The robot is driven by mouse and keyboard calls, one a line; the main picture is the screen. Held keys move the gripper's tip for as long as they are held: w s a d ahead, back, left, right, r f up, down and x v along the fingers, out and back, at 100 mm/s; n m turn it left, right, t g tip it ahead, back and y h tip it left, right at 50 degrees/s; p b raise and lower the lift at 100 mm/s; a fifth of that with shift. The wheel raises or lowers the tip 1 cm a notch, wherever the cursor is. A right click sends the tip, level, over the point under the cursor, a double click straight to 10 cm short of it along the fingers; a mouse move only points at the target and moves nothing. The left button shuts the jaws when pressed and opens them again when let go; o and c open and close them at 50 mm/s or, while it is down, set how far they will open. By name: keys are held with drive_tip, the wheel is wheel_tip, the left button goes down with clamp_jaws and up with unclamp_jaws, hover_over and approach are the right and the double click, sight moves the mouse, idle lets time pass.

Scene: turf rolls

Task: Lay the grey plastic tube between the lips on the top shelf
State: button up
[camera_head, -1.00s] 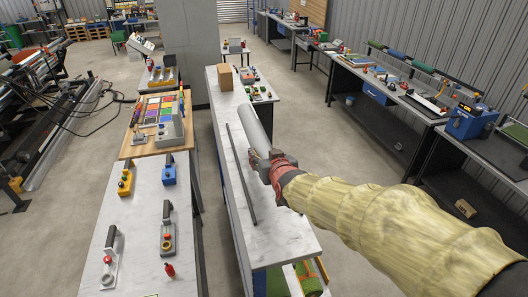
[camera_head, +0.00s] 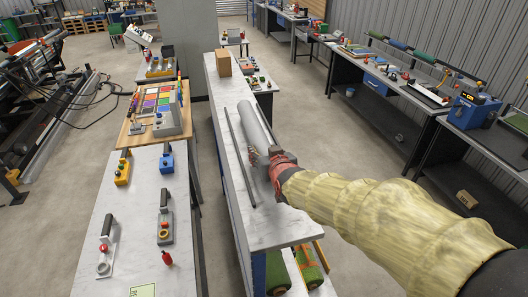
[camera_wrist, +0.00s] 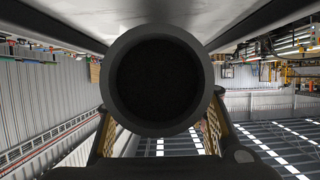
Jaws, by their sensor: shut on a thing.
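The grey plastic tube (camera_head: 254,122) is in my gripper, pointing away along the top shelf (camera_head: 268,228). My gripper (camera_head: 262,158) is shut on its near end. In the wrist view the tube's open round end (camera_wrist: 158,80) faces the camera, with a dark hollow. A long dark lip (camera_head: 239,160) runs along the shelf, left of the tube in the head view. In the wrist view two dark bars, one at left (camera_wrist: 50,25) and one at right (camera_wrist: 268,20), flank the pale surface beyond the tube. I cannot tell whether the tube touches the shelf.
A brown box (camera_head: 224,62) stands at the shelf's far end. Green rolls (camera_head: 308,270) lie below the shelf's near end. A bench with control boxes (camera_head: 165,225) stands at left, and workbenches (camera_head: 440,115) line the right wall.

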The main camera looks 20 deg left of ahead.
drive_tip(key=shift+r, duration=0.1)
drive_tip(key=o, duration=1.4)
drive_tip(key=shift+c, duration=0.2)
drive_tip(key=shift+o, duration=0.3)
drive_tip(key=v, duration=1.1)
drive_tip(key=shift+s+d, duration=0.1)
drive_tip(key=shift+s, duration=0.05)
drive_tip(key=shift+s+d+r, duration=0.1)
drive_tip(key=shift+s+d, duration=0.05)
drive_tip(key=shift+s, duration=0.1)
